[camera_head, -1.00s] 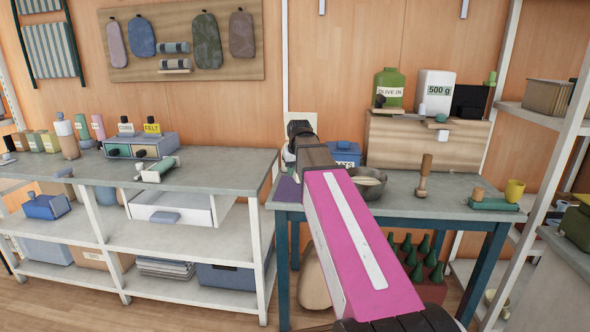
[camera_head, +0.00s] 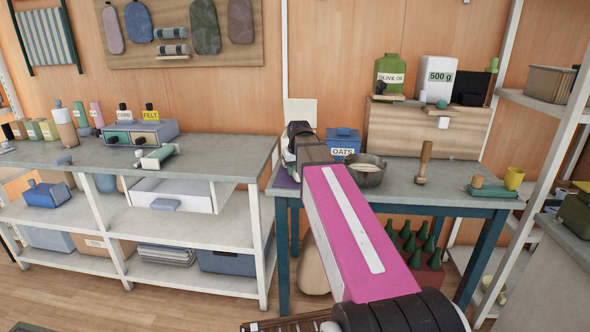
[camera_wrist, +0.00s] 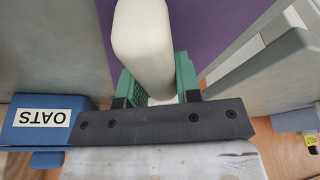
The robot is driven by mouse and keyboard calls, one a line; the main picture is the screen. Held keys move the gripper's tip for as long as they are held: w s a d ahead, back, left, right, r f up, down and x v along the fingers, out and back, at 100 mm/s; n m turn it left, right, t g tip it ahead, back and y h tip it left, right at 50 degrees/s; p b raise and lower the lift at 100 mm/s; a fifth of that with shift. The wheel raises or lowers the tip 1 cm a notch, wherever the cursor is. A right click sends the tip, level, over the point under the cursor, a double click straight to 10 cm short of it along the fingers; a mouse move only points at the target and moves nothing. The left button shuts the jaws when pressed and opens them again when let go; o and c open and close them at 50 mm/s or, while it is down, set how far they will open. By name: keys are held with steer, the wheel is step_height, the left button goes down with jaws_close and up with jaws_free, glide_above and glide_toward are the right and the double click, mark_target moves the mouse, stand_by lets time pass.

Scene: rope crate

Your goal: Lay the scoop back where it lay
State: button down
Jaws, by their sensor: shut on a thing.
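My gripper (camera_wrist: 155,82) has green fingers shut on a smooth cream-white, rounded piece, which I take to be the scoop (camera_wrist: 143,38). I cannot tell whether the scoop touches the mat. In the head view my gripper is over the left end of the blue-legged table (camera_head: 440,195); my arm hides most of the mat and the fingers.
The blue OATS box (camera_head: 343,142) stands just right of my gripper; it also shows in the wrist view (camera_wrist: 45,118). A dark bowl (camera_head: 368,176) with pale contents and a wooden pestle (camera_head: 424,160) stand further right. A grey-topped bench (camera_head: 215,160) is to the left.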

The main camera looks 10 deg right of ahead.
steer(key=shift+f, duration=0.5)
stand_by(0.3)
steer(key=c, duration=0.7)
jaws_free()
steer(key=shift+c, duration=0.2)
steer(key=shift+r, duration=0.15)
steer(key=v, duration=1)
steer(key=shift+r, duration=0.3)
